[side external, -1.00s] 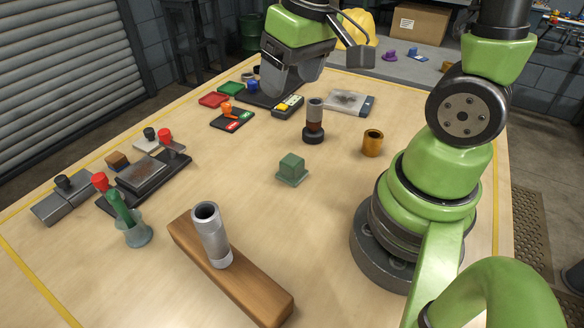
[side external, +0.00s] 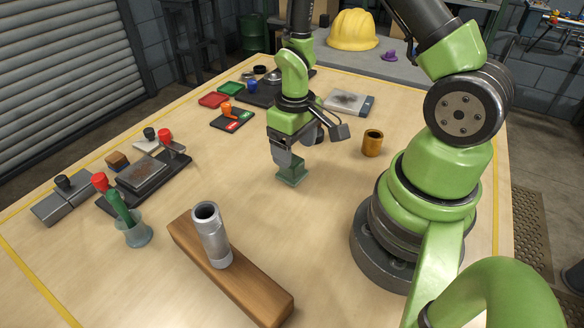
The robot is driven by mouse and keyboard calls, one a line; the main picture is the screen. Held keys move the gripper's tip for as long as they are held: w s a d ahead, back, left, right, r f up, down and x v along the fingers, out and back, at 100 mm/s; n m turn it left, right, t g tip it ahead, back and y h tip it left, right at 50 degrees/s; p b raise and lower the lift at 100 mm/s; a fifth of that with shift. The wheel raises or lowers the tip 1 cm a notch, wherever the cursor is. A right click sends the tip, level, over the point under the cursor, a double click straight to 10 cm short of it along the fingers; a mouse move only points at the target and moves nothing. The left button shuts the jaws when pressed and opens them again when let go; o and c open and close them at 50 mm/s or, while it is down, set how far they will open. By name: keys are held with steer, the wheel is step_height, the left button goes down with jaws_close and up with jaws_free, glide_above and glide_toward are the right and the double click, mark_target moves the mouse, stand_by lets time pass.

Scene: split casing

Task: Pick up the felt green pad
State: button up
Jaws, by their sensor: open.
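A small green block (side external: 292,177) with a wider base stands on the middle of the table. A flat green piece (side external: 231,88) lies at the far left beside a flat red one. I cannot tell from the texture which of the two green things is felt. My gripper (side external: 284,158) is open and points down at the green block. Its fingers are at the block's upper part and hide some of it. I cannot tell whether they touch it.
A wooden bar (side external: 255,292) with an upright metal tube (side external: 211,236) lies in front. A brass cup (side external: 372,143) stands right of my gripper. A cup with red and green handled tools (side external: 133,232) is at left. The table between these is mostly clear.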

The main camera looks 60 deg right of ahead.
steer(key=f, duration=0.4)
steer(key=shift+w+f, duration=0.2)
steer(key=shift+w, duration=0.1)
steer(key=c, duration=1)
steer(key=shift+r, duration=0.1)
